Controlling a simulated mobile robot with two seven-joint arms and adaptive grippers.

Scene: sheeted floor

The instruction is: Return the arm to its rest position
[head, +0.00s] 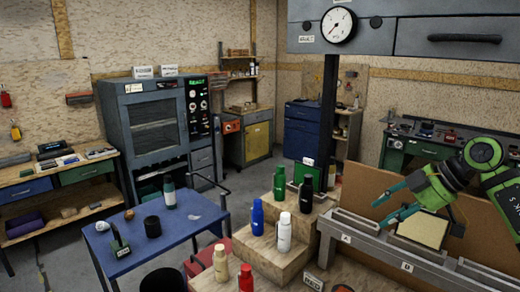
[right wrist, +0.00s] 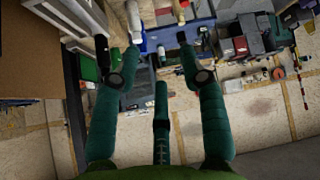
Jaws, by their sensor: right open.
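My right gripper (head: 379,213) reaches in from the right in the head view, its green fingers spread apart and pointing left. It hangs in the air in front of a brown board and above a row of grey troughs. In the right wrist view the right gripper (right wrist: 145,50) shows its dark green fingers spread, with nothing held between them. Bottles on the stepped wooden stand are apart from it: green (head: 279,183), black (head: 306,195), blue (head: 258,215), white (head: 284,233), tan (head: 221,264) and red (head: 245,279). My left gripper is not in view.
The labelled grey trough rail (head: 375,248) and brown board (head: 362,190) lie close below and behind my right gripper. A blue table (head: 130,262) at left holds a bottle and a black cup (head: 152,227). A grey overhead cabinet (head: 410,38) hangs above on a dark post.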

